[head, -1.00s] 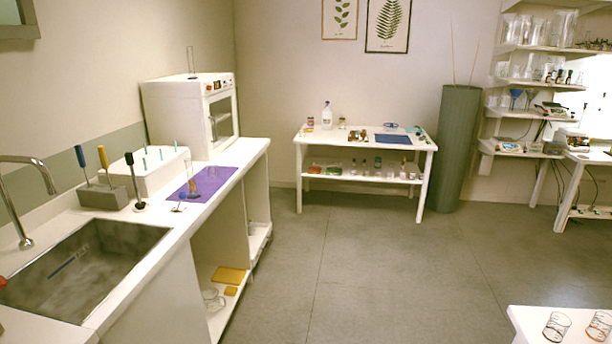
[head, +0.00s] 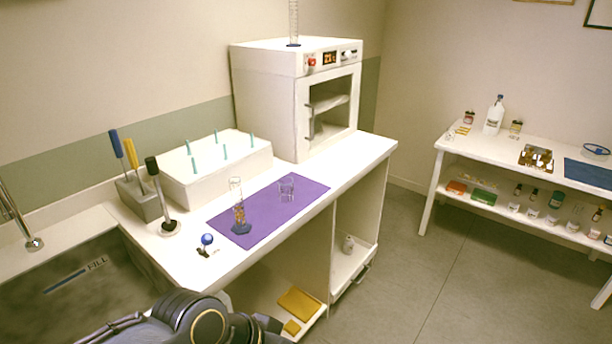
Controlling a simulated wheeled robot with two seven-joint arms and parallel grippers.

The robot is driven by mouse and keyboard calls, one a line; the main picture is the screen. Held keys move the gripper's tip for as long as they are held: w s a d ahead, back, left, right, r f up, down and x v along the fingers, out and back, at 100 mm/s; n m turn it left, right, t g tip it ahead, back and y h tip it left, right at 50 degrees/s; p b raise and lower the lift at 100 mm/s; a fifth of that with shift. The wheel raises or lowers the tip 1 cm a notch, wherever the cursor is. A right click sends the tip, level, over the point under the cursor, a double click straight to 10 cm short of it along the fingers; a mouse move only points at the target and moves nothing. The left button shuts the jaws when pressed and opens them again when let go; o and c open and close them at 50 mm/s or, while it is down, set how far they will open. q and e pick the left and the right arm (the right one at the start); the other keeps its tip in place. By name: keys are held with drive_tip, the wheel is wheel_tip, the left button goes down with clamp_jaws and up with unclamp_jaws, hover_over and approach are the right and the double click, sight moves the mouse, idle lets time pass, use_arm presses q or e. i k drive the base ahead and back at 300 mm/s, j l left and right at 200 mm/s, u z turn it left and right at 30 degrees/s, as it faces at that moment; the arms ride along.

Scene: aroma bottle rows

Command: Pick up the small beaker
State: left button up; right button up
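A small clear glass beaker (head: 287,188) stands upright on the purple mat (head: 262,215) on the white counter, toward the mat's far right part. A tall glass cylinder (head: 238,204) with a blue base stands on the same mat, to the left of the beaker. A dark part of one of my arms shows at the bottom edge of the head view, below the counter's front edge. No gripper fingers show, and nothing touches the beaker.
A white box oven (head: 298,98) stands behind the mat, with a glass cylinder on top. A white peg rack (head: 217,166), a tool block (head: 142,198) and a small blue-topped item (head: 207,240) are left of the mat. A sink (head: 75,292) is at lower left.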

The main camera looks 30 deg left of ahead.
sight(286, 186)
drive_tip(key=i+u, duration=0.2)
drive_tip(key=i, duration=0.3)
drive_tip(key=i+l+u, duration=0.2)
drive_tip(key=i, duration=0.25)
drive_tip(key=i+u, duration=0.2)
drive_tip(key=u, duration=0.25)
drive_tip(key=i+u, duration=0.25)
drive_tip(key=u, duration=0.2)
drive_tip(key=i+l+u, duration=0.1)
drive_tip(key=u, duration=0.3)
drive_tip(key=i+u, duration=0.2)
drive_tip(key=u, duration=0.15)
drive_tip(key=i+l+u, duration=0.1)
drive_tip(key=i+u, duration=0.25)
drive_tip(key=i+l+u, duration=0.1)
drive_tip(key=u, duration=0.25)
